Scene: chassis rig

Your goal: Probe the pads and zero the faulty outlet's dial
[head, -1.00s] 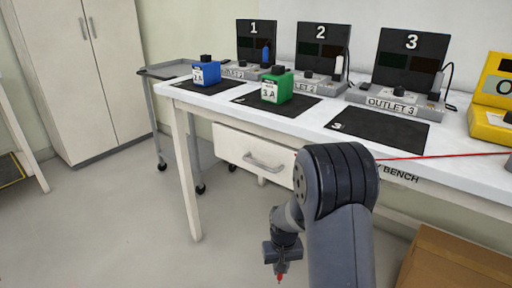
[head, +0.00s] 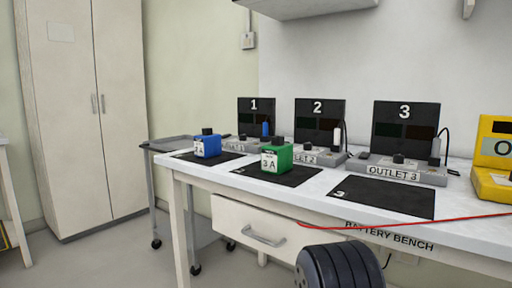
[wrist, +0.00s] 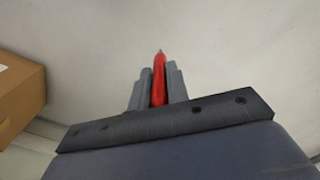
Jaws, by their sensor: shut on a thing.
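My gripper (wrist: 159,88) is shut on a red probe (wrist: 159,75), its pale tip pointing away from the jaws; the gripper is outside the head view. In the head view, outlet 1 (head: 243,145), outlet 2 (head: 325,157) and outlet 3 (head: 413,172) stand along the back of the bench, each with a black numbered panel and a dark dial. A blue block (head: 208,147) sits on the left mat. A green block (head: 277,158) labelled 3 A sits on the middle mat. The mat marked 3 (head: 382,198) is bare. The dial settings are too small to read.
A yellow device (head: 497,165) stands at the bench's right end. A red lead (head: 400,223) runs along the bench's front edge. A grey cart (head: 172,144) and a tall cabinet (head: 70,110) stand left. A cardboard box (wrist: 20,97) shows left in the wrist view.

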